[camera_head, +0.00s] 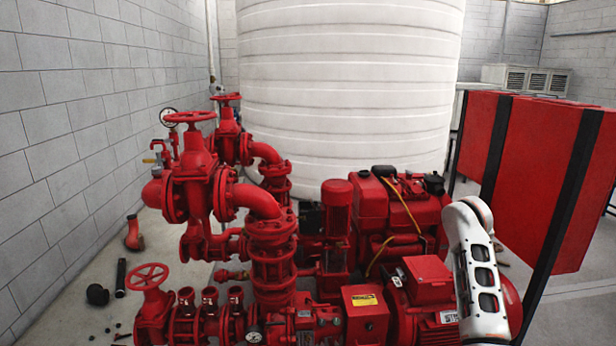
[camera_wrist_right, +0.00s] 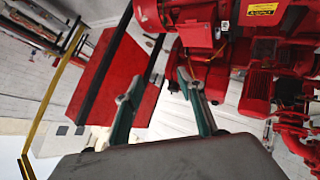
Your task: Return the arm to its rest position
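A white arm link of mine with dark slots (camera_head: 482,275) rises at the lower right of the head view, in front of the red pump motor (camera_head: 432,300). My right gripper (camera_wrist_right: 154,88) shows in the right wrist view with its two fingers spread apart and nothing between them. Beyond the fingers are a red panel (camera_wrist_right: 112,75) and red pump machinery (camera_wrist_right: 262,50). The right gripper cannot be made out in the head view. My left gripper is in neither view.
Red pipes with handwheel valves (camera_head: 192,117) stand at the left centre. A large white tank (camera_head: 350,80) is behind them. Red panels on dark posts (camera_head: 540,150) stand close at the right. Loose parts lie on the floor at the lower left, including a black tube (camera_head: 121,277).

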